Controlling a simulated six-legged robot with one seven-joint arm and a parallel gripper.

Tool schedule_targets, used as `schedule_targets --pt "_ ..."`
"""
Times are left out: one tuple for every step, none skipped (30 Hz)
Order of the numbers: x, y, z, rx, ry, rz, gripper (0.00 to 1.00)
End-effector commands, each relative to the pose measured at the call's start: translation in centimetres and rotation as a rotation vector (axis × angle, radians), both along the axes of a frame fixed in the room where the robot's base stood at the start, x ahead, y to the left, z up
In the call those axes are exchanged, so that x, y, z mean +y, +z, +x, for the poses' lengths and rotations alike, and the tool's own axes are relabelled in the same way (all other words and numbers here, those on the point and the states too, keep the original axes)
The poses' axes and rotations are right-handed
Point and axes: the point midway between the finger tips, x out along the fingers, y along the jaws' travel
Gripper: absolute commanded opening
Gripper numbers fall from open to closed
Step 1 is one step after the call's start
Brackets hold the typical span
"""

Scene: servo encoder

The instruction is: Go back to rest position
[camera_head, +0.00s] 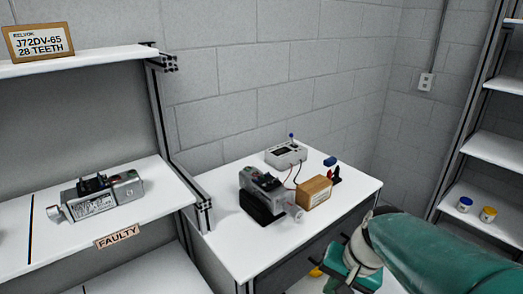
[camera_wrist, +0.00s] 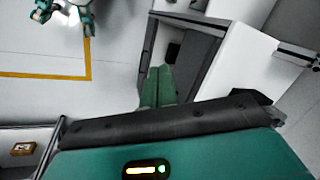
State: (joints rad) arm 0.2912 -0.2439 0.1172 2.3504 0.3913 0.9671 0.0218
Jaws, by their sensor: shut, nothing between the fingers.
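My gripper shows in the wrist view with its two green fingers (camera_wrist: 157,88) together and nothing between them. In the head view my teal arm reaches in from the lower right, and its end hangs in front of the white table (camera_head: 232,240), partly cut off by the bottom edge. On that table stand a dark and grey servo motor (camera_head: 262,190), a grey tester box (camera_head: 286,155) and a brown block (camera_head: 314,192). Another servo (camera_head: 98,198) lies on the shelf labelled FAULTY (camera_head: 117,236). My gripper is apart from all of them.
A white shelf unit at left carries a J72DV-65 sign (camera_head: 38,42). A shelf rack (camera_head: 495,148) at right holds a blue-lidded jar (camera_head: 464,204) and a yellow-lidded jar (camera_head: 488,214). A yellow floor line (camera_wrist: 45,76) and open floor show in the wrist view.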

Motion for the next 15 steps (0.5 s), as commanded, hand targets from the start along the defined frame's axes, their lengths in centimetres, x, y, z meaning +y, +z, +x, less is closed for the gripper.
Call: schedule_targets --pt "0.2 1.2 -0.8 -0.045 0.042 -0.046 0.0" --pt "0.2 1.7 -1.3 -0.067 0.065 -0.074 0.0" --pt "0.3 2.4 -2.0 -0.098 0.096 -0.111 0.0" --pt "0.3 3.0 -2.4 -0.123 0.119 -0.138 0.0" --pt "0.2 3.5 -2.9 -0.148 0.14 -0.164 0.0" --pt "0.2 4.2 -3.5 -0.182 0.168 -0.198 0.0" --pt "0.2 4.8 -3.9 -0.207 0.19 -0.223 0.0" --pt "0.1 5.2 -4.4 -0.231 0.209 -0.246 0.0" --pt "0.0 5.8 -5.0 -0.262 0.234 -0.276 0.0" --pt "0.0 6.2 -5.3 -0.285 0.252 -0.297 0.0" --pt "-0.1 6.6 -5.7 -0.306 0.267 -0.316 0.0" --pt "-0.2 7.0 -6.1 -0.33 0.285 -0.336 0.0" --pt "-0.3 7.3 -6.3 -0.346 0.295 -0.35 0.0" --pt "-0.3 7.5 -6.5 -0.359 0.305 -0.362 0.0" --pt "-0.4 7.7 -6.7 -0.373 0.314 -0.374 0.0"
